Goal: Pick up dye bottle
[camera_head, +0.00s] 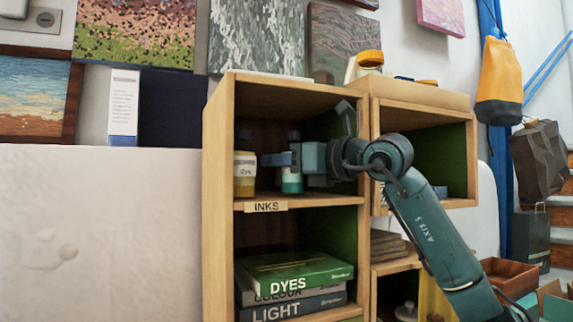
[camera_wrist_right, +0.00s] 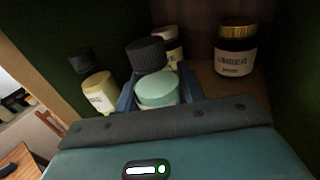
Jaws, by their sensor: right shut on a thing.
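My right gripper (camera_head: 288,160) reaches into the shelf compartment labelled INKS. It is shut on a mint-green bottle (camera_wrist_right: 157,88) with a black cap, which stands between the blue fingers in the right wrist view. In the head view the fingers partly cover this bottle (camera_head: 291,184), and its label cannot be read. A yellow bottle (camera_head: 244,182) whose label reads "dye" stands to the left of the fingers. My left gripper is not in view.
In the right wrist view, a yellow bottle (camera_wrist_right: 98,92) stands left of the held one, a white-labelled bottle (camera_wrist_right: 174,43) behind it, and a gold-lidded jar (camera_wrist_right: 237,48) to the right. The wooden shelf (camera_head: 217,190) has side walls; books (camera_head: 300,273) lie below.

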